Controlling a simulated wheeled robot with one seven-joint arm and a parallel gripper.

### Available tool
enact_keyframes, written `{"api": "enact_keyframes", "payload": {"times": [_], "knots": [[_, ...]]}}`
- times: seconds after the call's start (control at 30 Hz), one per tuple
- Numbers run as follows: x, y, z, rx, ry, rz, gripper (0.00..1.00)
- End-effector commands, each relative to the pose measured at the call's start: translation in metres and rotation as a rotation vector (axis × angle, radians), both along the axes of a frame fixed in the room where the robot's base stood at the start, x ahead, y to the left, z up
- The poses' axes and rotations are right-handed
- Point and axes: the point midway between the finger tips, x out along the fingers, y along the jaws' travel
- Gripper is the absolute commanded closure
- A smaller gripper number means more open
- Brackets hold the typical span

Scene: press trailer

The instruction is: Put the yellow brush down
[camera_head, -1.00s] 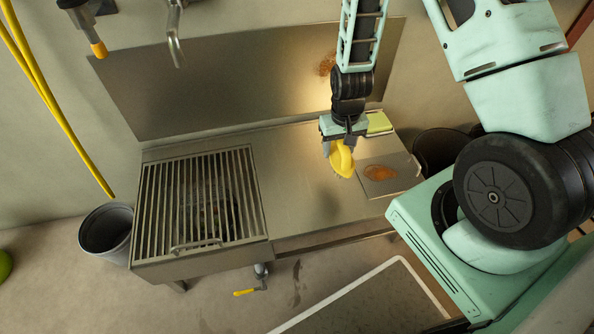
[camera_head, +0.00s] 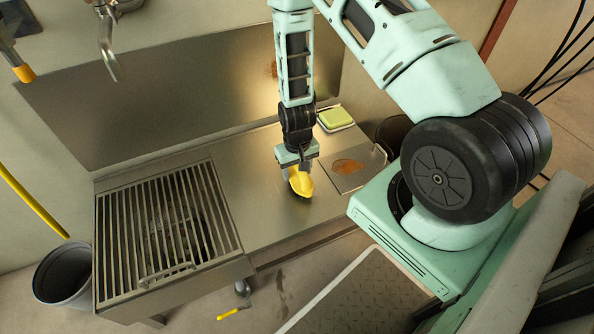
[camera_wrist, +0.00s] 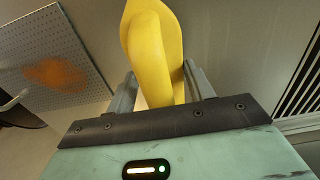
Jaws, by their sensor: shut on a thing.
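The yellow brush (camera_head: 301,183) is held in my gripper (camera_head: 297,164) over the metal counter (camera_head: 260,215), left of the stained plate. I cannot tell whether its underside touches the counter. In the wrist view the brush's yellow handle (camera_wrist: 152,60) sits between the two grey fingers of my gripper (camera_wrist: 158,85), which are shut on it. The brush's bristles are hidden.
A metal grate (camera_head: 165,235) covers the counter's left part. A perforated plate (camera_head: 350,170) with an orange-brown stain lies to the right. A green-yellow sponge (camera_head: 335,117) sits in a tray behind it. Bare counter lies between grate and plate.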

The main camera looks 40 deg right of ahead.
Motion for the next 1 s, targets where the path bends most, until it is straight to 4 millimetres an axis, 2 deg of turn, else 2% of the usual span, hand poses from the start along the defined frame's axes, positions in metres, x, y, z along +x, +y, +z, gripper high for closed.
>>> {"api": "enact_keyframes", "payload": {"times": [0.23,0.27,0.3,0.33,0.67,0.77,1.0], "knots": [[0.000,0.000,-0.003,0.000,0.000,0.000,0.65],[0.000,0.000,-0.002,0.000,0.000,0.000,0.42],[0.000,0.000,-0.002,0.000,0.000,0.000,0.31],[0.000,0.000,-0.002,0.000,0.000,0.000,0.25],[0.000,0.000,0.002,0.000,-0.001,0.000,0.25],[0.001,0.000,0.013,-0.001,-0.003,0.001,0.25],[0.001,0.000,0.064,-0.001,-0.004,0.001,0.25]]}}
